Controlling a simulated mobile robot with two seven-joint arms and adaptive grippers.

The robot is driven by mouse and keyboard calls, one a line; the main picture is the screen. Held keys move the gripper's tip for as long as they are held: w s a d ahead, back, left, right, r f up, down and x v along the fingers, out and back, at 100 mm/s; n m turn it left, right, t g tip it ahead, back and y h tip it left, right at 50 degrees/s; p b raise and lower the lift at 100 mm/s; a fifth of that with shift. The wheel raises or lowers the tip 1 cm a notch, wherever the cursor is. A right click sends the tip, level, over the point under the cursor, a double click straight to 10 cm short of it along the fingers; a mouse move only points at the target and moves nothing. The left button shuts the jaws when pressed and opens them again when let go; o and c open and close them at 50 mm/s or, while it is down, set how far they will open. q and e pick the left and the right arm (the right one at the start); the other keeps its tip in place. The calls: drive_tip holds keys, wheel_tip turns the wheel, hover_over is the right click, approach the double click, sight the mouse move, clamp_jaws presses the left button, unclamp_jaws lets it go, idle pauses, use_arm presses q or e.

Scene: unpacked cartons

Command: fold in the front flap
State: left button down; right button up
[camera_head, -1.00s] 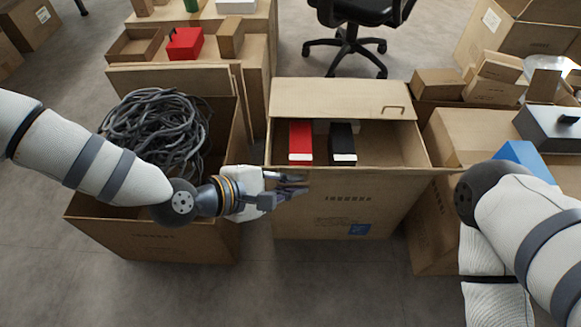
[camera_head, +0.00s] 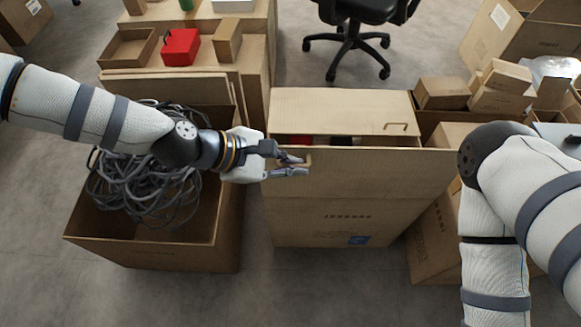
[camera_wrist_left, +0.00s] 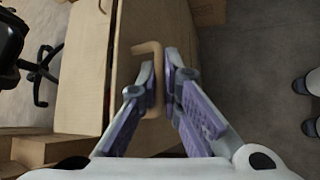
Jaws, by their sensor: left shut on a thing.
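The middle carton (camera_head: 300,232) stands on the floor with its front flap (camera_head: 380,176) raised, about upright, hiding most of the inside. My left gripper (camera_head: 303,165) is at the flap's upper left and shut on its small tan handle (camera_head: 309,158). In the left wrist view the handle (camera_wrist_left: 150,62) shows between the two fingers (camera_wrist_left: 160,85). The back flap (camera_head: 335,108) slants up behind the opening and has a similar handle (camera_head: 397,126). My right arm is at the right; its gripper is out of view.
A carton (camera_head: 150,254) full of dark cable stands close on the left, under my left arm. Cartons with small boxes (camera_head: 440,92) crowd the right. An office chair (camera_head: 352,45) stands behind. Grey floor is clear in front.

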use_arm(q)
drive_tip(key=shift+w, duration=0.2)
drive_tip(key=c, duration=2)
unclamp_jaws()
drive_tip(key=v, duration=1.2)
